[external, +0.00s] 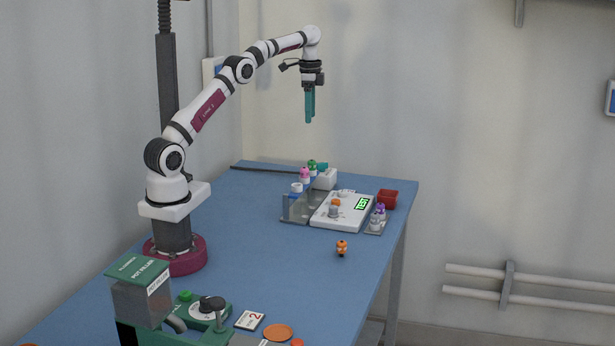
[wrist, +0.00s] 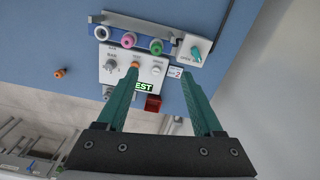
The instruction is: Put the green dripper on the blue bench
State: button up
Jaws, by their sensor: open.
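The green dripper (external: 312,164) stands in a rack at the back of the bench, beside a pink dripper (external: 304,174). In the wrist view the green dripper (wrist: 156,46) is at the right end of the rack's row. The blue bench (external: 250,225) fills the lower middle of the external view, and its surface (wrist: 75,35) also shows in the wrist view. My gripper (external: 309,120) is open and empty, pointing down high above the rack area. In the wrist view its teal fingers (wrist: 160,68) are spread apart below the green dripper in the picture.
A white tester (external: 345,212) with a lit display holds an orange-topped dripper. A white box with a teal lever (wrist: 196,49) adjoins the rack. A red bin (external: 388,199) is right. The bench middle is clear.

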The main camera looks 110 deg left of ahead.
aim_at(311, 162)
jog(key=f, duration=1.5)
jog(key=shift+w+d+f, duration=0.1)
jog(key=shift+w+d, duration=0.2)
jog(key=shift+w, duration=0.05)
grip_shut()
